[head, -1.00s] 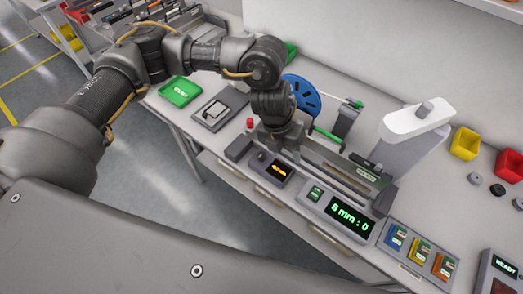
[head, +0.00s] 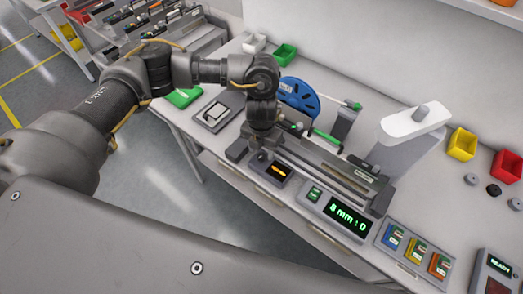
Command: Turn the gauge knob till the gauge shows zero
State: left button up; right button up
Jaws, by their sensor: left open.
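The gauge unit is a small dark box with an orange-lit display (head: 279,171); its characters are too small to read. A dark round knob (head: 262,156) sits on the left of this box. My left gripper (head: 260,148) is open and points down just behind and above the knob. Its fingers are dark and partly merge with the fixture, so I cannot tell if they touch the knob. My right gripper is not in view.
A green readout box (head: 345,219) shows "8 mm : 0". A long grey rail (head: 335,170) runs behind it. A blue reel (head: 300,96) and a white post (head: 415,122) stand further back.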

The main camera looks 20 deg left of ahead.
aim_at(262, 158)
pick_arm(q)
jog(key=shift+f, duration=1.1)
jog(key=c, duration=1)
